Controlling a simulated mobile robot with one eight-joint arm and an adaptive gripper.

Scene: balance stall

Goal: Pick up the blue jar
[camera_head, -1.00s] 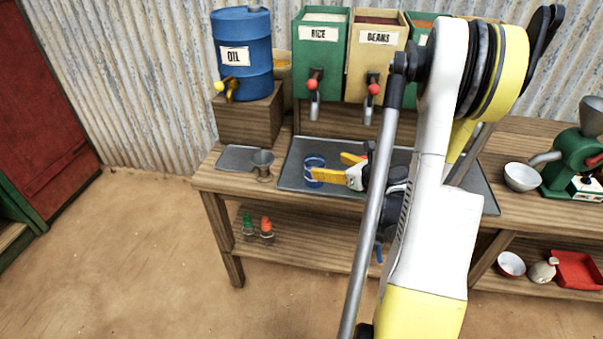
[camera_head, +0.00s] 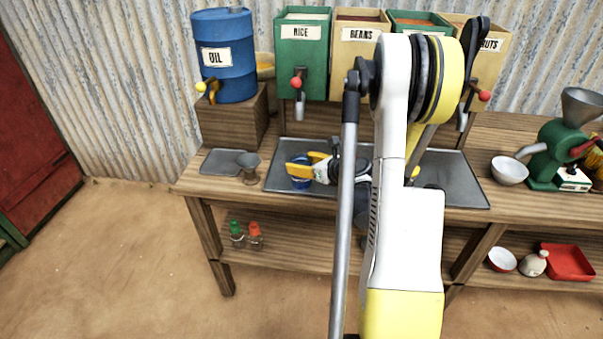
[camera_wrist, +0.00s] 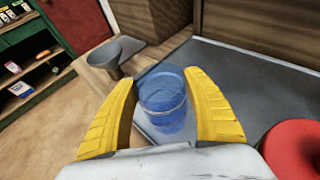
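The blue jar (camera_wrist: 163,100) is see-through and upright, and sits between my fingers in the wrist view. It also shows in the head view (camera_head: 301,184) near the left end of the grey metal tray (camera_head: 276,179), partly covered by a yellow finger. My gripper (camera_wrist: 160,76) is open around the jar, one yellow finger on each side and very close to its wall. Firm contact cannot be made out. In the head view my gripper (camera_head: 305,165) reaches in from the right, low over the tray.
A grey metal cup (camera_head: 249,165) stands just left of the tray, beside a small grey plate (camera_head: 222,162). A red round object (camera_wrist: 292,150) is close to the right finger. Behind are the oil barrel (camera_head: 224,75) and the rice dispenser (camera_head: 301,75).

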